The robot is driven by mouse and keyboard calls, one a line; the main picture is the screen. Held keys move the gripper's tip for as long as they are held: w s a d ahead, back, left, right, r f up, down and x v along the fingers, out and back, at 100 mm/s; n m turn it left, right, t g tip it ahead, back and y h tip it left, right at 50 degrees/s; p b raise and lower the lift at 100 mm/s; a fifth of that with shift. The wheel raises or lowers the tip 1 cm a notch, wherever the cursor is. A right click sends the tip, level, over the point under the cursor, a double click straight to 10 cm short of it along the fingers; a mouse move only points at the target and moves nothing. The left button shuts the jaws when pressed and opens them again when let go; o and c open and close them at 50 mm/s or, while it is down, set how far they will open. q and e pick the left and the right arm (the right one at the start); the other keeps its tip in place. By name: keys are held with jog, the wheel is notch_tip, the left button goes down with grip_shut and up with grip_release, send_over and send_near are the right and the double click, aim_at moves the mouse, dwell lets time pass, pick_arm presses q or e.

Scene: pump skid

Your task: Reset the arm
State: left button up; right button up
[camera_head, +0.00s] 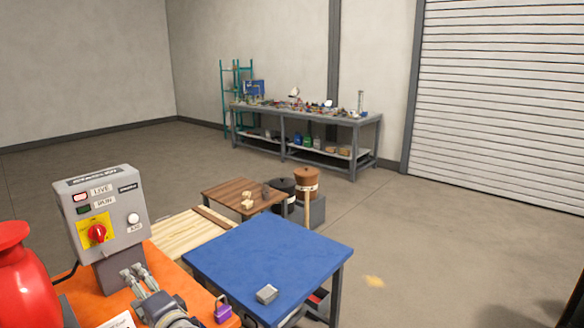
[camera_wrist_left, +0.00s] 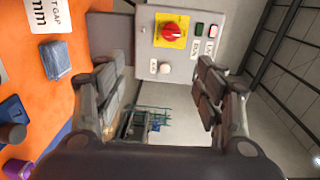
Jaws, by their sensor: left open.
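My left gripper (camera_head: 134,272) reaches up from the bottom of the head view, in front of the grey control box (camera_head: 108,215) on the orange skid (camera_head: 107,303). The box carries a red rotary switch (camera_head: 97,233) on a yellow plate, LIVE and RUN indicators and a white button (camera_head: 133,219). In the left wrist view the two fingers of the left gripper (camera_wrist_left: 160,95) stand wide apart with nothing between them. The box (camera_wrist_left: 145,50) shows beyond the fingers, turned sideways. My right gripper is not in view.
A blue-topped table (camera_head: 265,250) holds a small grey block (camera_head: 267,293). Wooden tables (camera_head: 180,238) stand behind. A cluttered workbench (camera_head: 300,115) is far back; open floor lies right.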

pick_arm(q)
jog(key=s+d+f+n+g+h, duration=0.2)
jog(key=s+f+h, duration=0.2)
jog(key=s+f, duration=0.45)
jog(key=s+d+f+n+g+h, duration=0.1)
jog(key=s+f+n+g+h, duration=0.15)
jog(key=s+f, duration=0.6)
jog(key=s+d+f+n+g+h, duration=0.1)
jog(key=s+d+f+g+h, duration=0.15)
jog(key=s+d, duration=0.45)
jog(key=s+d+f+g+h, duration=0.1)
jog(key=s+d+f+h, duration=0.2)
jog(key=s, duration=0.7)
notch_tip(320, 180, down, 23)
jog(key=s+g+h, duration=0.1)
jog(key=s+a+f+g, duration=0.1)
jog(key=s+a+f, duration=0.1)
jog(key=s+f, duration=1.5)
jog(key=shift+s+a+f, duration=0.35)
jog(key=shift+s+f, duration=0.05)
jog(key=shift+f, duration=0.25)
